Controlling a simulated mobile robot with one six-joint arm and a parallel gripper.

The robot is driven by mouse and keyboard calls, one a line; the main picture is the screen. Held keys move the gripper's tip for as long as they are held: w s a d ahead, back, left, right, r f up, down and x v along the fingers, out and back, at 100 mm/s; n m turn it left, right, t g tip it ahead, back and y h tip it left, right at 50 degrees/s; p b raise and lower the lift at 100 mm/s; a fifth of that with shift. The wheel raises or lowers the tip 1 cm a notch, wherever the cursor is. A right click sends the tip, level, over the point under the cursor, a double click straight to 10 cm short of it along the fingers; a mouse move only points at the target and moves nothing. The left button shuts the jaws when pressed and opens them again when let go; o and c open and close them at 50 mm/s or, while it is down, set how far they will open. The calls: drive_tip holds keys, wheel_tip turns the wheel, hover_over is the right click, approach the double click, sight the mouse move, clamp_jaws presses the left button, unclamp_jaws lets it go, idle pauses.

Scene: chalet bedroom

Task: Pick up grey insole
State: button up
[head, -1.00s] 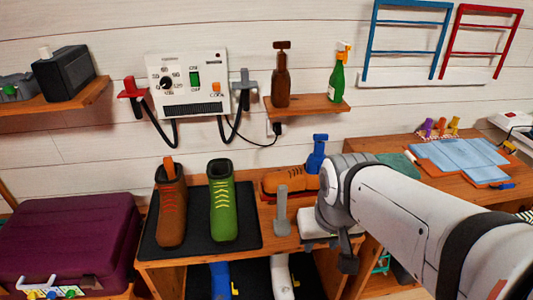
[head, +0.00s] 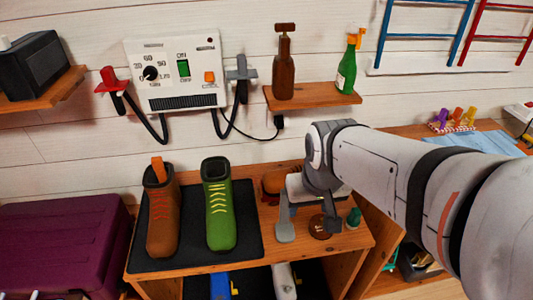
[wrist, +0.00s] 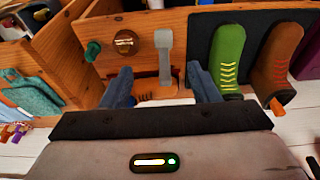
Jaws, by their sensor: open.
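The grey insole (head: 285,228) is a light grey strip with a wider end, on the wooden bench just right of the black mat. Its upper part is partly hidden by my gripper in the head view. My gripper (head: 308,210) is over the bench, beside and above the insole. In the wrist view, the insole (wrist: 164,55) shows beyond and between the two open fingertips of my gripper (wrist: 162,86), apart from both. Nothing is between the fingers.
A brown boot (head: 162,215) and a green boot (head: 219,205) stand on the black mat (head: 190,255). A brown round tin (head: 319,230) and a green object (head: 354,218) sit right of the insole.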

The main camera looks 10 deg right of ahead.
drive_tip(key=shift+m+t, duration=0.3)
drive_tip(key=shift+t, duration=0.6)
drive_tip(key=w+f+b, duration=0.5)
drive_tip(key=w+f, duration=1.4)
drive_tip(key=shift+w+f+b, duration=0.15)
drive_tip(key=shift+w+b, duration=0.05)
drive_tip(key=shift+b, duration=0.15)
drive_tip(key=shift+c, duration=0.6)
clamp_jaws()
